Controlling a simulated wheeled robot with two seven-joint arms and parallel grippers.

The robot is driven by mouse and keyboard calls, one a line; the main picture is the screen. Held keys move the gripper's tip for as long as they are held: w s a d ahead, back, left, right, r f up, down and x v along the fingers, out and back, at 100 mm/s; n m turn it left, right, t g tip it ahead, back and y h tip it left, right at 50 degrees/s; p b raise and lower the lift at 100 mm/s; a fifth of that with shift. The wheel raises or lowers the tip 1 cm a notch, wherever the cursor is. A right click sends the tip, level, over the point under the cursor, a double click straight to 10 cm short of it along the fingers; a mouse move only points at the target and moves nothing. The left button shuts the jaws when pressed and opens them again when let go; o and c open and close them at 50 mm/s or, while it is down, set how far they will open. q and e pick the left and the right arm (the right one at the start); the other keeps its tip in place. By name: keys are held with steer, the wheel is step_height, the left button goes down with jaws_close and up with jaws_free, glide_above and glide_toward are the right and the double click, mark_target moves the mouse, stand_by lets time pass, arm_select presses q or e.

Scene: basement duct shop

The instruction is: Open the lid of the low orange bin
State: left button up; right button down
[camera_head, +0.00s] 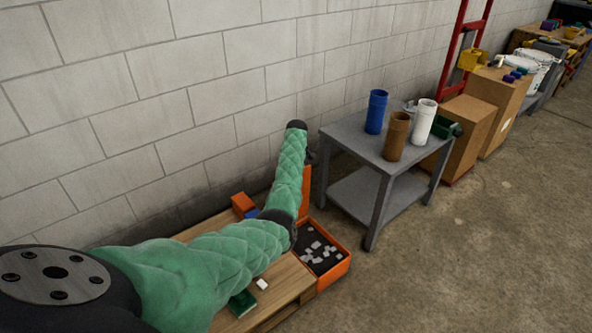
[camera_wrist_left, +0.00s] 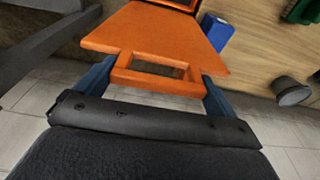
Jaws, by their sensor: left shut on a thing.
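The low orange bin (camera_head: 338,268) stands on the floor at the end of a wooden pallet or platform, with its inside and several light pieces on a dark bottom showing. Its orange lid (camera_head: 305,190) is raised and stands steeply at the bin's wall side, partly hidden by my green-sleeved left arm. In the left wrist view the lid (camera_wrist_left: 150,35) is a flat orange panel with a slotted handle at its near edge. My left gripper (camera_wrist_left: 158,85) is shut on that handle, a blue finger at each end. In the head view the gripper's fingers are hidden behind the arm.
A grey two-shelf cart (camera_head: 355,146) stands close right of the bin, carrying blue, brown and white cylinders. A wooden surface (camera_head: 290,290) holds small items left of the bin. A block wall is behind; open concrete floor (camera_head: 480,260) lies right.

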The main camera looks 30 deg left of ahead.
arm_select(q)
steer(key=shift+a, duration=0.2)
steer(key=o, duration=1)
steer(key=r, duration=0.5)
steer(key=d+r, duration=0.1)
steer(key=r, duration=0.1)
steer(key=shift+s+d+r+p, duration=0.1)
steer(key=shift+s+r+p, duration=0.05)
steer(key=shift+r+p, duration=0.2)
